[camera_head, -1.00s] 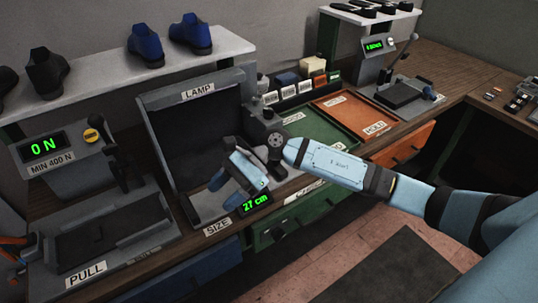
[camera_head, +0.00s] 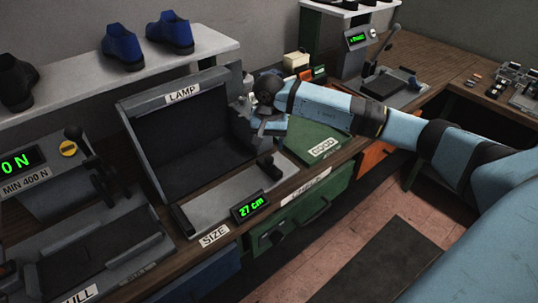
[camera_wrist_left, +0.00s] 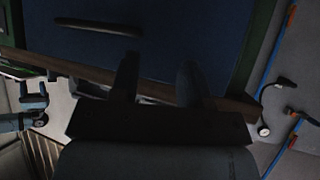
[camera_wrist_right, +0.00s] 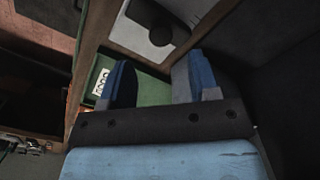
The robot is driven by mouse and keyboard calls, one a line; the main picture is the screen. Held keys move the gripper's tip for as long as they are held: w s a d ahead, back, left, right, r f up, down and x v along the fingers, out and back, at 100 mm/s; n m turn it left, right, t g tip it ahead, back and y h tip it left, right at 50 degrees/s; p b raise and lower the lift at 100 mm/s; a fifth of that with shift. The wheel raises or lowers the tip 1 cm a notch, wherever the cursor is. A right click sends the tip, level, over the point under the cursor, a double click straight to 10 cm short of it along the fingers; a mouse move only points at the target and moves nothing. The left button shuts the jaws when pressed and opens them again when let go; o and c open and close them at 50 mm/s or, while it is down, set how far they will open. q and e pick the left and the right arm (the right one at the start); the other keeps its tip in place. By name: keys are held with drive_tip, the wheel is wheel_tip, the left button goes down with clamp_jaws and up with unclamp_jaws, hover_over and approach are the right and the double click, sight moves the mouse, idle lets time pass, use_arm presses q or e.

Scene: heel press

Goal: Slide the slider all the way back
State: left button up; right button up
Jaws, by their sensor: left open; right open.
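The size gauge is a pale flat plate (camera_head: 222,205) in front of the lamp box (camera_head: 185,125). Its slider, a dark knob (camera_head: 269,167), stands at the plate's right end. The display (camera_head: 250,206) reads 27 cm. My right gripper (camera_head: 268,127) is open, above and behind the knob, beside the lamp box's right side, and apart from the knob. In the right wrist view a dark round knob (camera_wrist_right: 160,36) shows on the pale plate beyond the open, empty blue fingers (camera_wrist_right: 160,80). My left gripper (camera_wrist_left: 157,82) is open and empty in its wrist view, near a blue surface.
A green tray marked GOOD (camera_head: 318,135) lies right of the gauge, partly behind my right arm. A press with a 0 N display (camera_head: 22,162) stands at the left. Blue shoes (camera_head: 170,33) sit on the shelf (camera_head: 120,70). A green drawer (camera_head: 300,215) is below the bench edge.

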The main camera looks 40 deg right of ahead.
sight(271, 157)
wheel_tip(271, 157, down, 6)
drive_tip(key=shift+f, duration=0.1)
drive_tip(key=shift+c, duration=0.4)
clamp_jaws()
drive_tip(key=shift+w+d+f, duration=0.1)
drive_tip(key=shift+d, duration=0.25)
drive_tip(key=d+b, duration=0.3)
drive_tip(key=d, duration=0.1)
drive_tip(key=shift+w, duration=0.15)
drive_tip(key=shift+d, duration=0.3)
drive_tip(key=shift+r, duration=0.25)
